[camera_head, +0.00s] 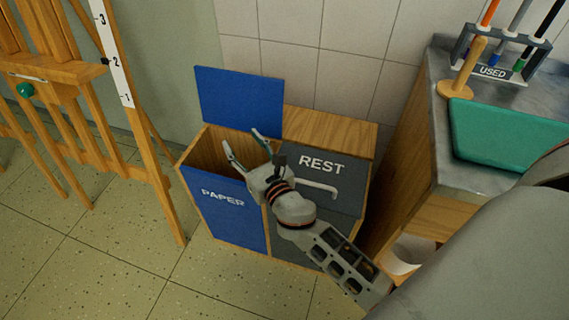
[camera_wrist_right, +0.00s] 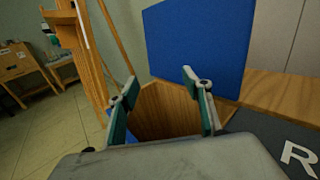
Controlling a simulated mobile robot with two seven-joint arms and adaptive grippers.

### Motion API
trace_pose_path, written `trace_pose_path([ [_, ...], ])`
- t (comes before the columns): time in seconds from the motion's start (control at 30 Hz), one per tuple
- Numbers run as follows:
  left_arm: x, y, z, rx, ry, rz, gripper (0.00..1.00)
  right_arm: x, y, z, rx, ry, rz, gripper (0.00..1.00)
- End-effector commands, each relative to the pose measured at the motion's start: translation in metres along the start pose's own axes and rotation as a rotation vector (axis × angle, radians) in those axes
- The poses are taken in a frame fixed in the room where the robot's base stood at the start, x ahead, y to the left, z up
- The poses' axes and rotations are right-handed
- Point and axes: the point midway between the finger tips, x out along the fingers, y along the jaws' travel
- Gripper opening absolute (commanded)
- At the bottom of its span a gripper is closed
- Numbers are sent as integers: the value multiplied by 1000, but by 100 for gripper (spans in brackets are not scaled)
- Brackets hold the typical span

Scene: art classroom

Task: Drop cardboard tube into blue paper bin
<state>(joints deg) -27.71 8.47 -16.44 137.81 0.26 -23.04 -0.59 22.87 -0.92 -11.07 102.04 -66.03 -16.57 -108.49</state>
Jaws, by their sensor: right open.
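The blue paper bin (camera_head: 226,214) is the left half of a wooden cabinet, with a blue front marked PAPER. Its blue lid (camera_head: 240,101) stands up at the back and its opening shows bare wood inside. My right gripper (camera_head: 246,143) is open and empty over this opening. In the right wrist view, its two fingers (camera_wrist_right: 160,98) are spread apart with the wooden inside of the bin (camera_wrist_right: 165,115) between them. The bottom of the bin is hidden. No cardboard tube shows in either view. My left gripper is not in view.
The grey REST bin lid (camera_head: 335,180) with its handle is shut on the right. A worktop (camera_head: 440,160) with a green tray (camera_head: 510,135) and a USED pen rack (camera_head: 495,68) stands further right. A wooden easel (camera_head: 160,190) stands close on the left.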

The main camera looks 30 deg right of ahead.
Motion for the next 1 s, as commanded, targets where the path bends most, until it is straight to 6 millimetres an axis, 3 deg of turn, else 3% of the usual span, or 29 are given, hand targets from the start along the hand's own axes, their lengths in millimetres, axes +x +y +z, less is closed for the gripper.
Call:
trace_pose_path([
  [0.13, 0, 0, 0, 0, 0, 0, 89, -28, 0, 0, 1, 2, 1, 49],
  [0.33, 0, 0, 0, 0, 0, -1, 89, -47, 0, 0, 0, 0, 1, 49],
  [0.87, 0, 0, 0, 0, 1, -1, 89, -51, 0, 1, 0, -1, 1, 49],
  [0.93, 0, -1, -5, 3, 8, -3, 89, -49, 0, 8, 1, -10, 1, 49],
  [1.0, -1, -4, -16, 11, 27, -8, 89, -45, 1, 27, 2, -34, 1, 49],
])
